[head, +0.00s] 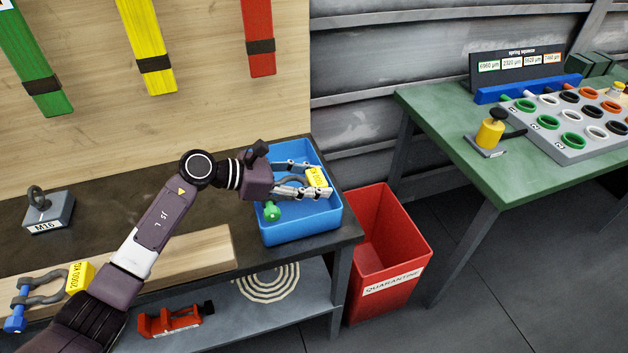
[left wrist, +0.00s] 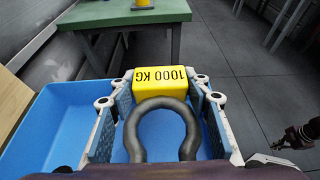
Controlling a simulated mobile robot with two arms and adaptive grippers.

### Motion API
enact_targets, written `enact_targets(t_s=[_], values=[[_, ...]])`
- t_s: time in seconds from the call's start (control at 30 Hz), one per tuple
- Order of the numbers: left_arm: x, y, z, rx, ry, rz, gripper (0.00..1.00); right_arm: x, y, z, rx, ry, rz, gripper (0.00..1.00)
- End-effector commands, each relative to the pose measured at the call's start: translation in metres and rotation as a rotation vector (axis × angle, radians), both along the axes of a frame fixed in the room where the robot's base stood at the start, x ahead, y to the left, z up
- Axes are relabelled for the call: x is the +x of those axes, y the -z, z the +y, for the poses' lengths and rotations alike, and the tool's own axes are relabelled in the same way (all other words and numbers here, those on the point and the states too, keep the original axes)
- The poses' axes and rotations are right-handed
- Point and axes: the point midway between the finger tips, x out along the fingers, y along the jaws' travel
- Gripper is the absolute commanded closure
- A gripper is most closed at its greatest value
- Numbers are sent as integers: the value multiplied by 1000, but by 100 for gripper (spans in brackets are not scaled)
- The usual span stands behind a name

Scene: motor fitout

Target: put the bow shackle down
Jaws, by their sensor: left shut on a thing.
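My left gripper (head: 303,181) is shut on the bow shackle (head: 291,182), over the blue bin (head: 293,228). The shackle has a dark grey bow, a green pin end (head: 271,211) and a yellow tag (head: 318,180). In the left wrist view the bow (left wrist: 160,112) lies between the two fingers, with the tag (left wrist: 162,84) reading 1000 KG beyond it. The blue bin (left wrist: 62,125) shows below the fingers. I cannot tell whether the shackle touches the bin floor.
A second shackle (head: 46,290) with a blue pin and a yellow 2000 KG tag lies at left. A grey M16 block (head: 47,213) stands behind it. A red quarantine bin (head: 385,256) stands right of the bench. A green table (head: 455,150) is farther right.

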Motion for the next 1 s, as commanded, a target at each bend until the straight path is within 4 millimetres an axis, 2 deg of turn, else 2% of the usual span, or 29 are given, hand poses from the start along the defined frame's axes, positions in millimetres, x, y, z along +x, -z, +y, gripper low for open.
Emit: enact_targets(t_s=[0.1,0.13,0.27,0.57,0.77,0.83,1.0], values=[[1,-2,0,-4,0,-4,100,0,0,0,0,0,1,100],[0,0,0,0,0,0,53,0,1,0,0,0,1,100],[0,0,0,0,0,0,38,-1,1,0,0,0,1,100],[0,-1,0,0,0,0,38,-1,-1,-1,-1,1,1,100],[0,-16,0,-1,1,1,38,-1,-19,-3,-3,0,1,100],[-3,-13,13,4,-3,-2,38,-1,-10,-3,-3,0,0,100],[-15,-29,50,5,-2,-4,38,-1,2,-6,-7,0,0,100]])
